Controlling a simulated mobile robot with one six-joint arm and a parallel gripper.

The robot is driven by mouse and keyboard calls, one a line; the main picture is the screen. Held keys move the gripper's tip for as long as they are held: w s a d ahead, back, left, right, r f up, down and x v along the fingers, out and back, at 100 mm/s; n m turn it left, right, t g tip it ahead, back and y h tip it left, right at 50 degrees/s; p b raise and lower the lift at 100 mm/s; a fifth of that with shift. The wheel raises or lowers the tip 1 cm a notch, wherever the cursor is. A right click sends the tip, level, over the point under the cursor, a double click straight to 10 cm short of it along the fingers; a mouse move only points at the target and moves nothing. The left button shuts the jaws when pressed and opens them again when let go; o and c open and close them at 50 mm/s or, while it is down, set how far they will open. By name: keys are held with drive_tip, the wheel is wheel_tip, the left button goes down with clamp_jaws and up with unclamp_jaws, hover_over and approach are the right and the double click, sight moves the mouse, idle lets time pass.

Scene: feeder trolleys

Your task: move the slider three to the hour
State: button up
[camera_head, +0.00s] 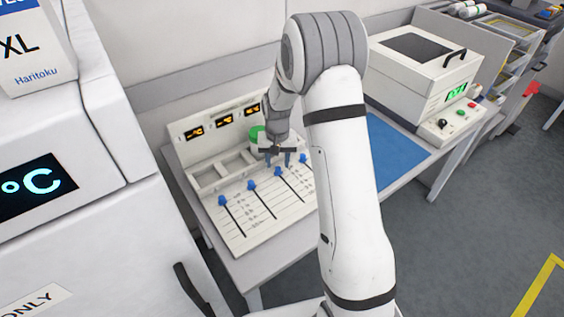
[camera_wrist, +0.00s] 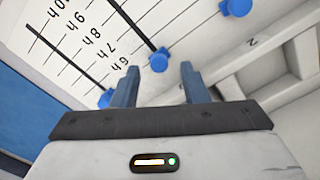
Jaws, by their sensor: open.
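The slider panel (camera_head: 247,222) is a pale sloped console with several blue slider knobs on dark slots. Slider three (camera_head: 278,171), third from the left, is at the upper end of its slot. My gripper (camera_head: 278,160) is open above the panel, just behind that knob. In the wrist view my open fingers (camera_wrist: 160,78) point toward a blue knob (camera_wrist: 159,60), which shows between and beyond the tips. I cannot tell whether they touch it. Hour marks (camera_wrist: 92,35) run beside its slot, upside down, about 6 h to 10 h. Lower marks are hidden.
Another knob (camera_wrist: 105,97) is close beside my left finger in the wrist view; a further knob (camera_wrist: 236,7) is at the top. Shallow trays (camera_head: 222,173) and orange displays (camera_head: 225,120) are behind the sliders. A blue mat (camera_head: 397,148) lies right of the panel.

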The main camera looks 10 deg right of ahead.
drive_tip(key=shift+f, duration=0.65)
clamp_jaws()
